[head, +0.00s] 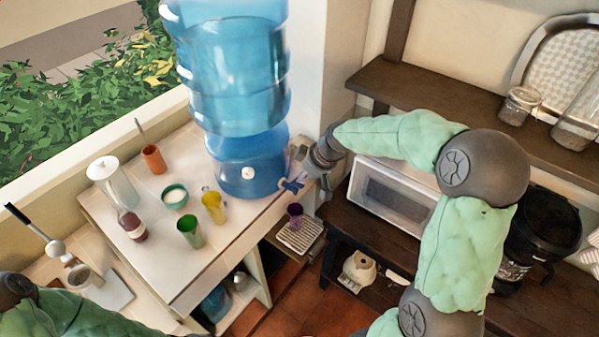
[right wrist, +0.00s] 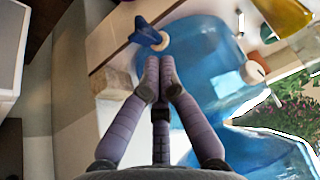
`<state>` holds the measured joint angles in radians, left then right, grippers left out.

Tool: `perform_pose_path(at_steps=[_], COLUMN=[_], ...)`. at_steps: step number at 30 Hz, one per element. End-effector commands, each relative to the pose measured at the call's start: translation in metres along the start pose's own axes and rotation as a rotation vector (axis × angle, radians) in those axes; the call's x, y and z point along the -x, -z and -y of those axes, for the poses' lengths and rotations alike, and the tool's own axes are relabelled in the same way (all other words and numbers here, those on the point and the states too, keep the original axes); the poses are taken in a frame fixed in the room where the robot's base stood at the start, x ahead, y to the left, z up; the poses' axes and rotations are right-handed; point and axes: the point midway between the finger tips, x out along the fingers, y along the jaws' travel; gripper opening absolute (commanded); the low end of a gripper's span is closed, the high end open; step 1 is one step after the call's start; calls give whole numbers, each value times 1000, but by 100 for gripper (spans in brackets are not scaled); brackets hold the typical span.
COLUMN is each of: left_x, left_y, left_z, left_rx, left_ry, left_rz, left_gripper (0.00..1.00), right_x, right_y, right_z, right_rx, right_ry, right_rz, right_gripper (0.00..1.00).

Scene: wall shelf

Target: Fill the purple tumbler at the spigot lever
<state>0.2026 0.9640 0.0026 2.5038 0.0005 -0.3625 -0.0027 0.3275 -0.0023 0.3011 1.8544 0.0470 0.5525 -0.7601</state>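The purple tumbler (head: 295,214) stands upright on a slatted drip tray (head: 301,238), below the blue spigot lever (head: 291,186) of the big water bottle (head: 247,165). My right gripper (head: 306,181) is just right of the lever. In the right wrist view its fingertips (right wrist: 159,72) are together with nothing seen between them. The lever (right wrist: 148,35) shows just beyond the tips there; I cannot tell whether they touch it. The tumbler's inside is too small to judge for water. My left gripper is not in view; only part of my left arm shows at the lower left.
A yellow cup (head: 214,208), green cup (head: 191,232), teal bowl (head: 175,196) and dark red bottle (head: 132,224) stand on the tiled counter left of the water bottle. A white microwave (head: 392,200) sits on the shelf behind my right arm.

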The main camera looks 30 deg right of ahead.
Motion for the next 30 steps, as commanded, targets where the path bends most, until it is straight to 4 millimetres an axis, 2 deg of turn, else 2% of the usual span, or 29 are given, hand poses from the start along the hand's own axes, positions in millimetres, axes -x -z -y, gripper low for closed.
perform_pose_path(at_steps=[1, 3, 6, 9, 23, 26, 30], left_x=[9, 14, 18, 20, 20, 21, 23], left_y=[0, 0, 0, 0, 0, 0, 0], left_z=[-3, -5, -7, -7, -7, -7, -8], left_rx=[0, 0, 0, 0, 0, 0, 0], left_ry=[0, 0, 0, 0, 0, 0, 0], left_rz=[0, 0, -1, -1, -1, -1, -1], left_gripper=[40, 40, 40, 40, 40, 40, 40], right_x=[22, 43, 63, 73, 72, 64, 42], right_y=[8, 15, 20, 22, 23, 23, 24], right_z=[-4, -9, -13, -15, -16, -16, -16], right_rx=[16, 38, 62, 74, 78, 78, 79], right_ry=[-10, -19, -27, -31, -31, -29, -29], right_rz=[-12, -21, -30, -34, -34, -32, -31], right_gripper=[0, 0, 0, 0, 0, 0, 0])
